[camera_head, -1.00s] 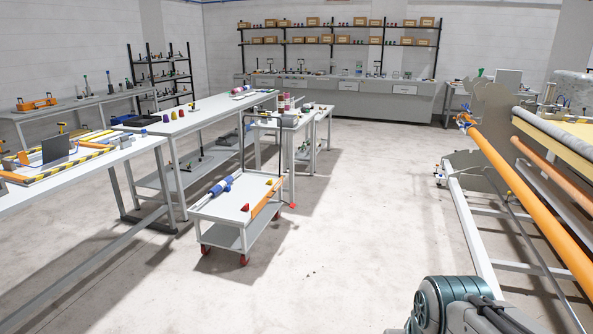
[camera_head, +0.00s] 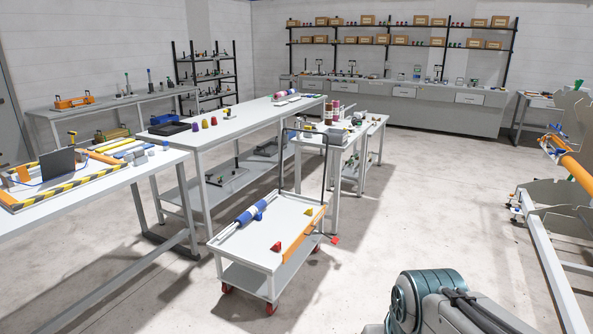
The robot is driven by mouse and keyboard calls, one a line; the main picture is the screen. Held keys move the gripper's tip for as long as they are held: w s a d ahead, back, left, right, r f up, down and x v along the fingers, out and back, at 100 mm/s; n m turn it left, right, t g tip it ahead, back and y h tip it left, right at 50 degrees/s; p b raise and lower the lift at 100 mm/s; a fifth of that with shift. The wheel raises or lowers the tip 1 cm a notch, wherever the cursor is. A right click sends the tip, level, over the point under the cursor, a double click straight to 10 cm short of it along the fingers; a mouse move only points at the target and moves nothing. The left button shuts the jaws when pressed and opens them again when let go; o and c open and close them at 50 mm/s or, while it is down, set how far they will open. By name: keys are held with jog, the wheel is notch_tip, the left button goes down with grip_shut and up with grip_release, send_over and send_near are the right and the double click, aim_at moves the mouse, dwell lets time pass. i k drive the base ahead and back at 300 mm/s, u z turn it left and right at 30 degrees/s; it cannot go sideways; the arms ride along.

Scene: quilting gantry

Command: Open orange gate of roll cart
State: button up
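The roll cart (camera_head: 245,262) is a white two-shelf trolley with red casters and a dark upright handle at its far end. It stands in the middle of the floor. The orange gate (camera_head: 304,236) is a long bar along the right edge of its top shelf, and it looks closed along that edge. A blue and white roll (camera_head: 250,214) lies along the left side of the top. Small red and yellow pieces sit near the gate, with a red piece at its far right. My gripper is out of view; only a grey-green part of my arm shows at bottom right.
Long work tables (camera_head: 225,118) stand left of and behind the cart. A table with a striped board (camera_head: 110,172) is at near left. A gantry frame with an orange roller (camera_head: 576,172) is at right. The floor (camera_head: 430,220) right of the cart is clear.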

aim_at(295, 243)
jog(key=u, duration=0.05)
jog(key=i, duration=1)
jog(key=u, duration=0.75)
jog(key=i, duration=1.8)
jog(key=z, duration=0.75)
jog(key=i, duration=0.3)
jog(key=z, duration=0.2)
